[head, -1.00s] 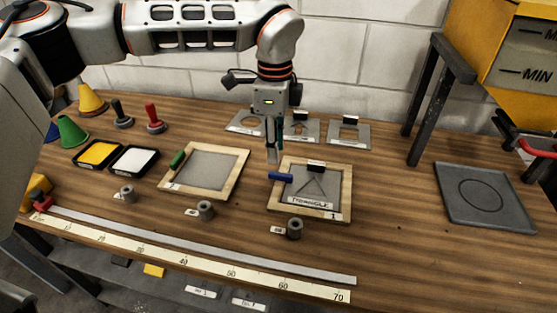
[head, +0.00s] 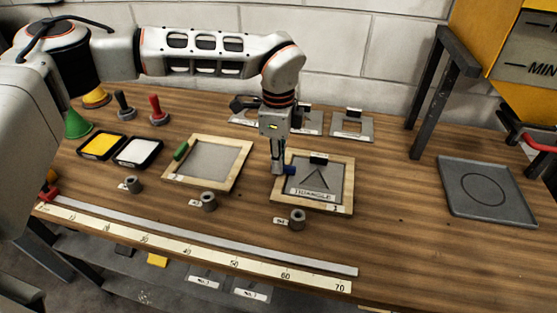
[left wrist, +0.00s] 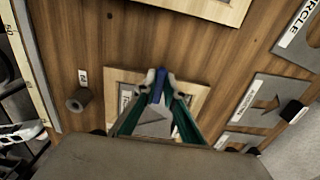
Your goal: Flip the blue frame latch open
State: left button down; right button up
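The blue latch (head: 290,169) sits on the left side of a wooden frame (head: 349,186) that holds a grey triangle stencil (head: 330,180). My left gripper (head: 277,169) points down at the latch and covers its left end in the head view. In the left wrist view, the two fingertips (left wrist: 160,80) close in on either side of the blue latch (left wrist: 160,88), which stands between them. The latch still appears to lie over the frame's left edge. My right gripper is in neither view.
A second wooden frame with a green latch (head: 181,151) lies to the left. A grey cylinder (head: 298,219) stands in front, before a long ruler (head: 235,263). Stencil plates (head: 351,125) lie behind. A grey plate (head: 487,191) lies right; the table between is clear.

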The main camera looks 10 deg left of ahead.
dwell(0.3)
pick_arm(q)
jog(key=shift+m, duration=0.3)
jog(key=m, duration=0.3)
jog(key=m+p, duration=0.1)
jog(key=shift+w+r, duration=0.1)
jog(key=shift+w, duration=0.2)
jog(key=m, duration=0.5)
jog(key=shift+w+d+p, duration=0.2)
jog(key=shift+d+p, duration=0.05)
jog(key=shift+p, duration=0.1)
jog(key=m, duration=0.4)
jog(key=shift+w+d+p, duration=0.1)
jog(key=shift+d+p, duration=0.1)
jog(key=shift+p, duration=0.1)
jog(key=shift+d+m, duration=0.15)
jog(key=shift+m, duration=1.95)
jog(key=shift+p, duration=0.3)
